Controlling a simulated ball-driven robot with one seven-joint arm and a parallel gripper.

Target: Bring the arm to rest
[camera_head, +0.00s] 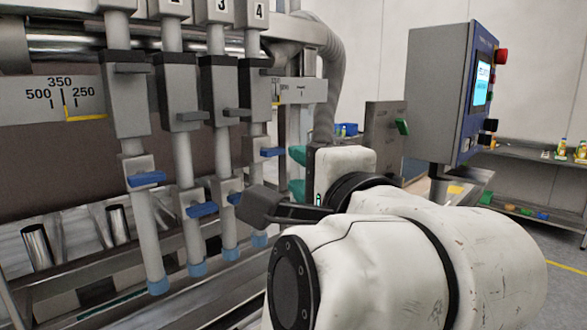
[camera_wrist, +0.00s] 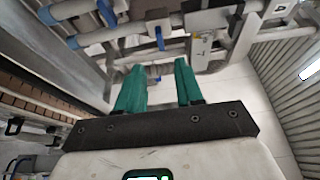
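My arm reaches in from the lower right of the head view. My gripper (camera_head: 293,172) is to the right of the fourth filler nozzle, with its green fingers pointing left toward the machine. In the wrist view my gripper (camera_wrist: 159,64) has its two green fingers spread apart, with nothing between them. A blue handle (camera_wrist: 160,38) shows beyond the fingertips there. In the head view the blue lever (camera_head: 272,152) on the fourth nozzle is close to the left of the fingers. I cannot tell the exact gap.
The piston filler's grey nozzle bodies (camera_head: 220,90) stand in a row at left. A control box (camera_head: 440,95) with a lit screen stands at right. A shelf (camera_head: 530,160) with small items is behind it. Open floor lies at far right.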

